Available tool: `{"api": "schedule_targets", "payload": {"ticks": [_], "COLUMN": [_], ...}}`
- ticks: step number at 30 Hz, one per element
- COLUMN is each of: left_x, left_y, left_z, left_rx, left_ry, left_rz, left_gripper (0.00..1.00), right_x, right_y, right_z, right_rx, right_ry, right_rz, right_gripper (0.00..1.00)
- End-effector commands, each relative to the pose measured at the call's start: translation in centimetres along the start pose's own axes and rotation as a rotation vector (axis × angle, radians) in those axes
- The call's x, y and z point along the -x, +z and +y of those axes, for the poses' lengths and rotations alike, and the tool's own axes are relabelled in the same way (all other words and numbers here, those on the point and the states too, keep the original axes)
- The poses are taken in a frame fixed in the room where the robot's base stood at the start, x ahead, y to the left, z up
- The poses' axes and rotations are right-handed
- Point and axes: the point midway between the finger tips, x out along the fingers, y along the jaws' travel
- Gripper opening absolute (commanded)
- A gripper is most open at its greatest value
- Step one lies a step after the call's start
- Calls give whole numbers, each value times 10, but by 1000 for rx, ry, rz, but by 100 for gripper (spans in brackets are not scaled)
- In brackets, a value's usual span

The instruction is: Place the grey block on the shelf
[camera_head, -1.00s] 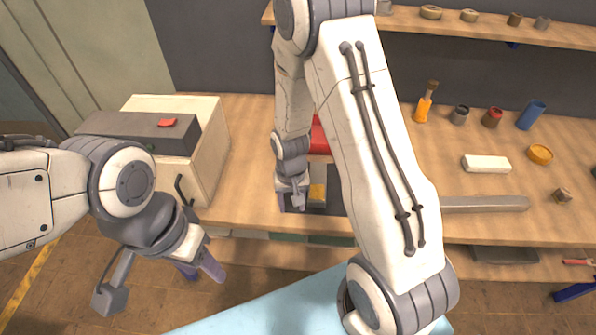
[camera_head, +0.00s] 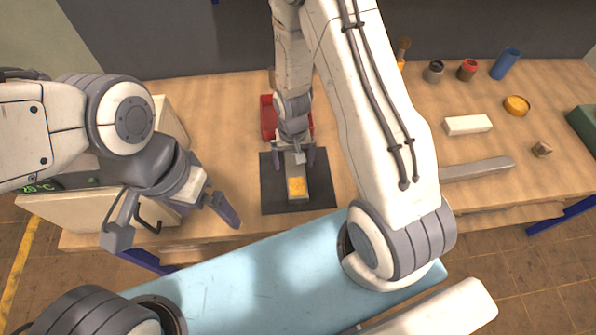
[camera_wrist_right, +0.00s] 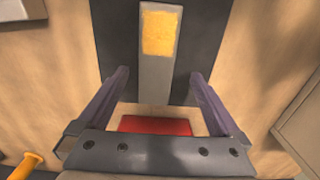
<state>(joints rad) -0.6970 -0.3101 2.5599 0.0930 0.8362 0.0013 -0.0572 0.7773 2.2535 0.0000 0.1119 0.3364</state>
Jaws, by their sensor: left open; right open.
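A grey block (camera_head: 298,171) with a yellow-orange patch on top lies on a dark mat (camera_head: 272,204) near the front edge of the bench. In the right wrist view the block (camera_wrist_right: 154,82) shows between the fingertips. My right gripper (camera_head: 295,157) is open above the block's far end, with one finger on each side; I cannot tell whether they touch it. My left gripper (camera_head: 216,205) is open and empty, left of the mat. The shelf is out of view now.
A red bin (camera_head: 268,118) stands behind the mat. A long grey bar (camera_head: 478,168), a white block (camera_head: 468,125) and several small jars are to the right. A white cabinet (camera_head: 170,122) is partly hidden by my left arm.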

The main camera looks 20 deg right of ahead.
Motion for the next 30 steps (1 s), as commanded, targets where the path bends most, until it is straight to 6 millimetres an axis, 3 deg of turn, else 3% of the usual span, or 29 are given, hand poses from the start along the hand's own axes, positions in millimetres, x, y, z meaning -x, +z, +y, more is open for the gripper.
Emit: {"api": "schedule_targets", "payload": {"ticks": [11, 21, 30], "left_x": [10, 22, 22], "left_y": [0, -1, -1], "left_z": [1, 2, 2], "left_rx": [1, 1, 1], "left_ry": [0, 0, 0], "left_rz": [0, 0, 0], "left_gripper": [100, 100, 100], "right_x": [-29, -68, -72], "right_y": [-1, -4, -4], "right_z": [2, 7, 6], "right_rx": [0, -2, -1], "right_ry": [1, 0, -2], "right_rz": [-3, -2, 1], "right_gripper": [100, 100, 100]}}
